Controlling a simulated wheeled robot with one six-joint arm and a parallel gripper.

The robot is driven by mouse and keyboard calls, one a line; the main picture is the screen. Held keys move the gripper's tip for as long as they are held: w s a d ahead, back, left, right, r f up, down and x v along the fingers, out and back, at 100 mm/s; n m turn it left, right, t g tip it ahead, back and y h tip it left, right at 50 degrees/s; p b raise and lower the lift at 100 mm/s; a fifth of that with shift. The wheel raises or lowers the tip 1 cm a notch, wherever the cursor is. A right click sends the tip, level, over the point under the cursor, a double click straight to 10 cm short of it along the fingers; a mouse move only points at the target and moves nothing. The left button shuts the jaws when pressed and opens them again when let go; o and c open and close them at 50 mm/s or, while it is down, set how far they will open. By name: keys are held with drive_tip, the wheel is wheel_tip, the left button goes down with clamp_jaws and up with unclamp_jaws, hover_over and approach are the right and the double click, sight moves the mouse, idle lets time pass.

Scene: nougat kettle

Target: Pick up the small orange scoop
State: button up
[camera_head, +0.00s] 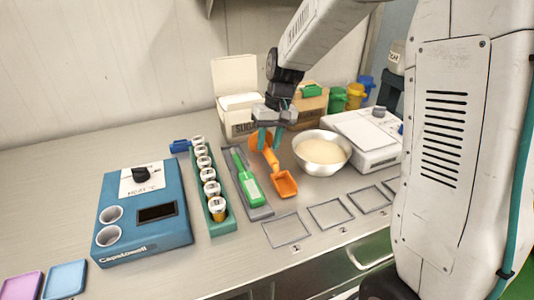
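An orange scoop (286,185) lies on the steel counter with its square bowl toward the front. Its handle runs back and to the left, to below my gripper. My gripper (269,140) points down over the handle end, with two teal fingers set a little apart. More orange shows between and beside the fingers; whether it is all the same scoop is unclear. I cannot tell whether the fingers touch the handle or stand around it.
A green scoop (249,188) on a grey tray lies just left. A bowl of pale powder (322,152) stands close right, with a white scale (366,140) beyond. A vial rack (218,222) and a blue device (143,215) are left. Empty square frames (287,230) lie in front.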

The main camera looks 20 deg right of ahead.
sight(268, 149)
drive_tip(key=f, duration=0.4)
drive_tip(key=shift+a+f, duration=0.1)
drive_tip(key=shift+a, duration=0.2)
clamp_jaws()
wheel_tip(268, 149, up, 15)
idle(0.5)
